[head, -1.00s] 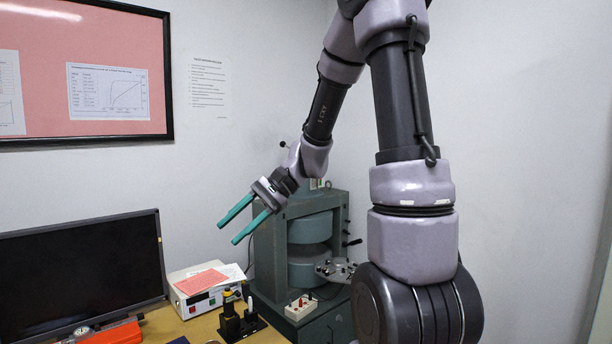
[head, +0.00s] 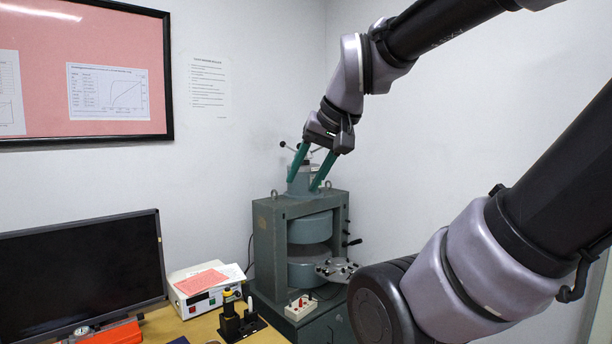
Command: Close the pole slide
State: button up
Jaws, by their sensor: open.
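The grey-green magnet (head: 270,245) stands behind the table. Its upper pole (head: 310,229) and lower pole (head: 305,271) are thick round discs with a visible gap between them. A short column (head: 301,179) rises from the magnet's top, with a black-knobbed handle (head: 283,144) beside it. My gripper (head: 303,186) is open and points down at the column, one green finger toward each side of it. I cannot tell whether the fingers touch the column or are in front of it. The fingers and wrist partly hide the column and handle.
Black-knobbed levers (head: 352,242) stick out at the magnet's right side. A round plate with fittings (head: 337,268) sits before the gap. White walls close behind.

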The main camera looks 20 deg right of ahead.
aim_at(340, 277)
jog(key=z, duration=1.05)
jog(key=i+l+u, duration=0.45)
jog(key=i+l, duration=0.3)
jog(key=l, duration=0.1)
